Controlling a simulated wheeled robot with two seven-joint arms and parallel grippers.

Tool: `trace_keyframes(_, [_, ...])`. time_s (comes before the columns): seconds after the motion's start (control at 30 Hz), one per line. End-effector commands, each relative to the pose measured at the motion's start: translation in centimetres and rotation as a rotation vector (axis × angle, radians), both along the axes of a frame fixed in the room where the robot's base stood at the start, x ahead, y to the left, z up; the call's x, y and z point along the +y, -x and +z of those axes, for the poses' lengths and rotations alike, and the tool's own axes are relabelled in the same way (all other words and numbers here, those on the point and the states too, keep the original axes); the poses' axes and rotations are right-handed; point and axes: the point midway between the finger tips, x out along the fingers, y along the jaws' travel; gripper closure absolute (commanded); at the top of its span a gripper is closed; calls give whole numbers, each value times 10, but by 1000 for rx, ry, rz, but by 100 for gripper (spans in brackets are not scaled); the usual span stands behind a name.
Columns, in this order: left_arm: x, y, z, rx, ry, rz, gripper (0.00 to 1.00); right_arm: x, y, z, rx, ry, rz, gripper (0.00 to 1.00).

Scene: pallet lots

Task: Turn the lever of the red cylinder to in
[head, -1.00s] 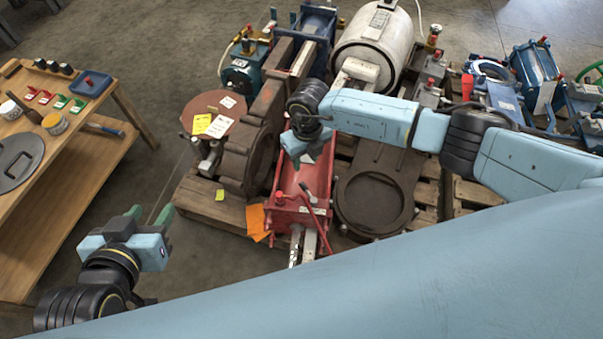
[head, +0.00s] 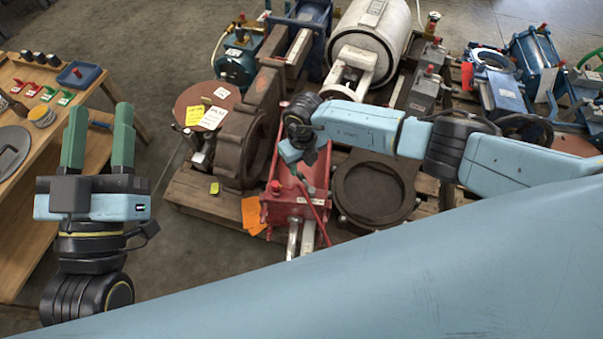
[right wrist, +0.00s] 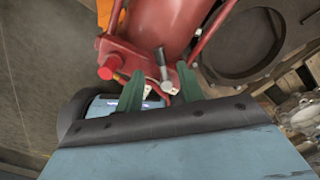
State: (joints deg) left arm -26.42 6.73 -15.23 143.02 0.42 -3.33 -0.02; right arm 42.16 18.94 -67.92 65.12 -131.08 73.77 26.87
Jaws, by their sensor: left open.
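The red cylinder (head: 288,170) lies on a pallet in the middle of the head view. Its red body (right wrist: 168,28) fills the top middle of the right wrist view. A grey lever (right wrist: 163,66) with a rounded end stands at the cylinder's near end, beside a red cap (right wrist: 110,66). My right gripper (head: 304,170) is over the cylinder's near end; its green fingers (right wrist: 158,78) are apart, with the lever showing between them. I cannot tell if they touch it. My left gripper (head: 99,118) is open and empty at the left, beside the wooden table, away from the cylinder.
A brown round flange (head: 376,195) lies right of the cylinder, and a brown ribbed casting (head: 240,140) stands on its left. An orange tag (head: 254,214) hangs by the near end. The wooden table (head: 85,160) holds small parts. Floor is clear between table and pallet (head: 200,198).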

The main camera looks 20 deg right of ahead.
Motion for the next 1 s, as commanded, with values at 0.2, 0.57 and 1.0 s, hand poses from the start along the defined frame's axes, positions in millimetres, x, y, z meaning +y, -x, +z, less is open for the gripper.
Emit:
trace_keyframes(0.2, [1, 13, 19, -192, 60, -5, 56, 0, 1, -25, 2, 1, -1, 62])
trace_keyframes(0.57, [5, 27, 31, -361, 109, -4, 56, 1, 1, -45, 1, -1, 0, 62])
trace_keyframes(1.0, [6, 28, 32, -371, 112, -4, 56, 1, 1, -46, 1, -1, 0, 79])
